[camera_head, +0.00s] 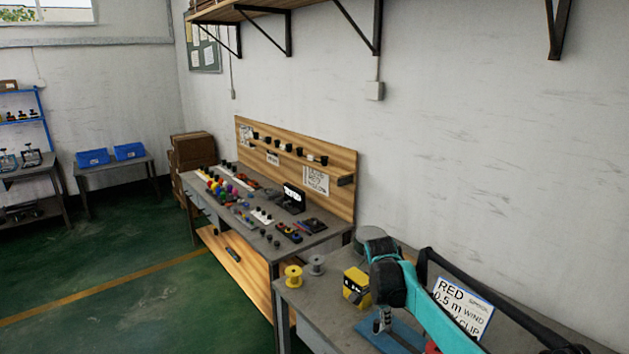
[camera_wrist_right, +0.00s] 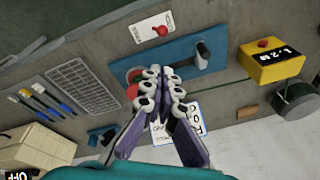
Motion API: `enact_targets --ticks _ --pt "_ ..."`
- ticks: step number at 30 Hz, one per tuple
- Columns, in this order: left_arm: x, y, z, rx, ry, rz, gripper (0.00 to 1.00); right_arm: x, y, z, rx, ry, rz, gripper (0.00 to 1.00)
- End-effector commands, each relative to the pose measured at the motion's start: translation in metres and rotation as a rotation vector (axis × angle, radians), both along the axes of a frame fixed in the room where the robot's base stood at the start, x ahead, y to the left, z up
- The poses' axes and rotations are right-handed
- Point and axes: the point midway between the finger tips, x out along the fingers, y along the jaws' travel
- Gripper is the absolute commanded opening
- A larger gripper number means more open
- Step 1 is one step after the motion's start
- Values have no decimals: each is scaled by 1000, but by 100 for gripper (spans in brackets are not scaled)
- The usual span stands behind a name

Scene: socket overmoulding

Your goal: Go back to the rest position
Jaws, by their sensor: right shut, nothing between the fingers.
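My right gripper (camera_wrist_right: 166,75) shows in the right wrist view with its purple-grey fingers drawn together and nothing between them. It is over the bench, in front of a blue plate (camera_wrist_right: 185,52) with a dark upright handle (camera_wrist_right: 204,54). A red round part (camera_wrist_right: 134,90) lies beside the fingers, partly covered by them. In the head view my teal and black right arm reaches over the near bench (camera_head: 330,308); I cannot make out its fingertips there. My left gripper is in neither view.
A yellow box (camera_head: 356,288) and yellow spool (camera_head: 293,275) stand on the near bench, with a lettered sign (camera_head: 463,304) at right. A cluttered workbench (camera_head: 322,238) stands beyond. Blue bins (camera_head: 93,157) are far left. The green floor at left is open.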

Motion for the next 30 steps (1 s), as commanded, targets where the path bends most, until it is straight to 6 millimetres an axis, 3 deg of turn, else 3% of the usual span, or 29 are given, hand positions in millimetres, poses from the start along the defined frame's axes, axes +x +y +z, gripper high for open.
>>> enact_targets --ticks 6,12,17,21,25,30 --pt "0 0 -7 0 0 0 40 -77 4 41 -21 -63 369 0" --pt "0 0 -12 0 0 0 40 -151 9 52 -87 -131 704 0" --pt "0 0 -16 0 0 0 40 -209 13 43 -172 -186 960 0" --pt "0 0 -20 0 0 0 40 -253 17 24 -261 -227 1161 0" --pt "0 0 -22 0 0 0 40 -280 20 5 -335 -254 1296 0" --pt "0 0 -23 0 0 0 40 -296 22 -8 -391 -267 1384 0"
